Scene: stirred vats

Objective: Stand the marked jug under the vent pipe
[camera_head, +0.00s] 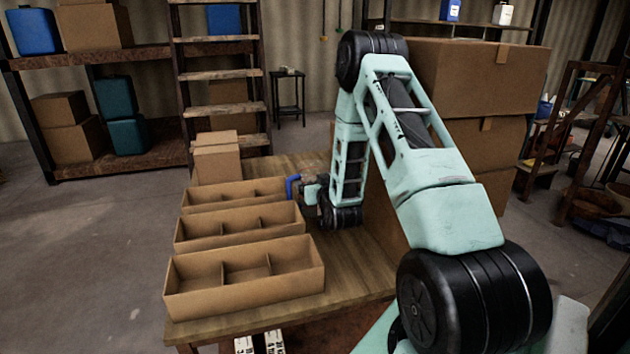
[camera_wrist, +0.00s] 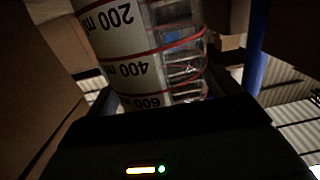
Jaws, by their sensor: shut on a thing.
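The marked jug (camera_wrist: 150,50) fills the upper middle of the wrist view. It is clear, with red bands and a white scale reading 200, 400 and 600, which appears upside down there. My gripper (camera_wrist: 156,103) is shut on it. In the head view my gripper (camera_head: 312,190) is small, at the far end of the trays, and the jug is too small and covered to make out. A blue bent pipe (camera_head: 292,184), perhaps the vent pipe, is right beside my gripper. A blue upright bar (camera_wrist: 257,45) is right of the jug in the wrist view.
Several open cardboard trays with dividers, the nearest one (camera_head: 245,285) at the front, stand on a wooden table (camera_head: 350,275). Small boxes (camera_head: 217,160) stand behind them. Large stacked cartons (camera_head: 470,80) rise behind my arm. A bare table strip lies right of the trays.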

